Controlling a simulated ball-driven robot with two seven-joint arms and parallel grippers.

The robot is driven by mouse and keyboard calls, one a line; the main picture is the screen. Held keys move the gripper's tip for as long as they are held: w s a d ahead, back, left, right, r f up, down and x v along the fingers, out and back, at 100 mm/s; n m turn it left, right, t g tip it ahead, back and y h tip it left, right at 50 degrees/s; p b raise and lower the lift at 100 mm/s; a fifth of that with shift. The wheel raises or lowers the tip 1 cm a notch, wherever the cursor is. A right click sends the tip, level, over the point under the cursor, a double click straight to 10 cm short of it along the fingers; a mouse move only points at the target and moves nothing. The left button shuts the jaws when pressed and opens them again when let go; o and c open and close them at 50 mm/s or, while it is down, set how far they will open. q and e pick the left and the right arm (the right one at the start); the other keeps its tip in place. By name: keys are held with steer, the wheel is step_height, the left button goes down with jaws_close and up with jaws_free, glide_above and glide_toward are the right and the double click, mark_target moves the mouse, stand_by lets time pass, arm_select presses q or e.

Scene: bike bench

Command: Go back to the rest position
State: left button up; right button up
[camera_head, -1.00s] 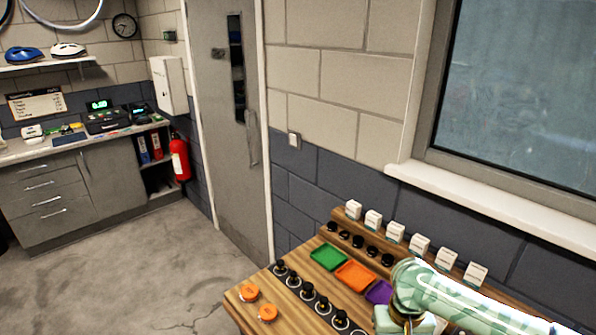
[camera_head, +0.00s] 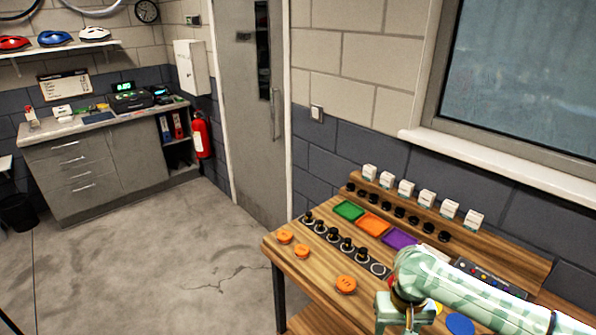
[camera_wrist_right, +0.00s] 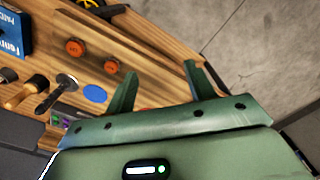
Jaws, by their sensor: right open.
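My right arm comes in from the right in the head view, pale green, over the wooden bench (camera_head: 335,278). Its fingertips are not visible there. In the right wrist view my right gripper (camera_wrist_right: 158,72) is open, its two green fingers apart with nothing held between them. The bench top (camera_wrist_right: 130,45) and its edge lie beyond the fingers, with grey floor (camera_wrist_right: 255,60) to the right. My left gripper is in neither view.
Orange pucks (camera_head: 346,284), several black knobs (camera_head: 346,244) and green (camera_head: 349,211), orange and purple trays stand on the bench. Small white boxes (camera_head: 406,187) line its back ledge. A blue disc (camera_wrist_right: 95,93) lies near my gripper. The floor (camera_head: 170,270) left of the bench is clear.

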steer(key=s+d+f+t+b, duration=0.1)
steer(key=s+f+b, duration=0.15)
steer(key=f, duration=0.85)
steer(key=s+f+y+b, duration=0.1)
steer(key=f+b, duration=0.2)
steer(key=f, duration=0.7)
steer(key=s+d+f+t+b, duration=0.1)
steer(key=s+f+b, duration=0.15)
steer(key=f, duration=0.85)
steer(key=s+d+f+n+b, duration=0.25)
steer(key=s+f+b, duration=0.25)
steer(key=s+f, duration=1.1)
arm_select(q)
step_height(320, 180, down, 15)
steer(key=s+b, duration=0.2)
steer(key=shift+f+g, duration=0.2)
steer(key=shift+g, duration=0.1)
arm_select(e)
steer(key=s+f+n, duration=0.1)
steer(key=s+f, duration=0.1)
steer(key=s, duration=0.8)
steer(key=s+f+n+g+h, duration=0.1)
steer(key=s+f, duration=0.2)
steer(key=s, duration=0.6)
steer(key=shift+s+a, duration=0.2)
steer(key=shift+s, duration=0.2)
